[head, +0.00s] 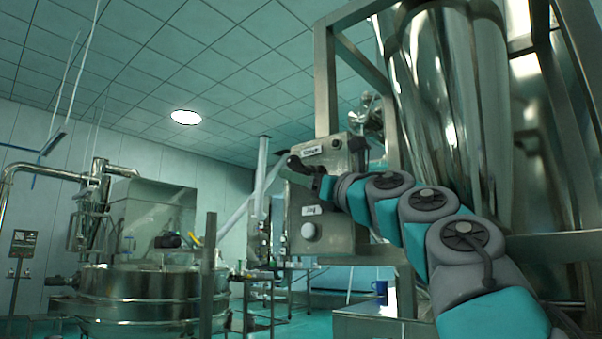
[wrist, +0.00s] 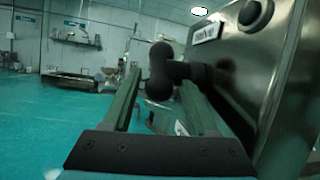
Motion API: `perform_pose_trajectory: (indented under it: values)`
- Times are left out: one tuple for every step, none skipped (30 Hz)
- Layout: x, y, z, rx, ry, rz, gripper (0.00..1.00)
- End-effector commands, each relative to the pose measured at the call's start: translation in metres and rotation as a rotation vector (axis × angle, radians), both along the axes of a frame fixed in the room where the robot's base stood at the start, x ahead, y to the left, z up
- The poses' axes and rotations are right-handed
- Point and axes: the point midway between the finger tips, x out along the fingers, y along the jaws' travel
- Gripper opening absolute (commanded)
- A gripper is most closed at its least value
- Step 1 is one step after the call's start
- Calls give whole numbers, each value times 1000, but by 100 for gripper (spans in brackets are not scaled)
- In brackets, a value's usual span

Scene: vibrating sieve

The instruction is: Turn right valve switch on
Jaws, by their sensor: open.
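A metal control box (head: 345,230) stands right of centre in the head view, with white labels and round buttons on its face. A dark valve switch handle (head: 296,163) sticks out from its upper left part. In the wrist view the dark rounded handle (wrist: 160,65) lies between my fingers, with a stem running right to the box (wrist: 255,75). My gripper (wrist: 161,85) is open, one finger on each side of the handle; I cannot tell whether either touches it. In the head view my gripper (head: 322,185) is at the box face, partly hidden by my arm.
A large shiny steel vessel (head: 450,110) in a metal frame (head: 322,85) stands right of the box. A round sieve machine (head: 140,290) is at the left. A metal table (head: 270,285) stands behind. The wrist view shows open green floor (wrist: 60,120) at left.

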Motion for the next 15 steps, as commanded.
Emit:
perform_pose_trajectory:
  values:
    - [0,0,0,0,0,0,58]
    - [0,0,0,0,0,0,58]
    - [0,0,0,0,0,0,58]
    - [0,0,-1,0,0,0,58]
    - [0,0,0,0,0,0,56]
    - [0,0,-1,0,0,0,52]
    - [0,0,-1,0,0,0,48]
    - [0,0,0,0,0,0,45]
    - [0,0,0,0,0,0,40]
    - [0,0,-1,-1,1,0,37]
    - [0,0,0,0,0,0,34]
    - [0,0,-1,-1,1,1,29]
    - [0,0,0,0,0,1,26]
    - [0,0,0,0,0,1,22]
    - [0,0,0,-1,1,0,18]
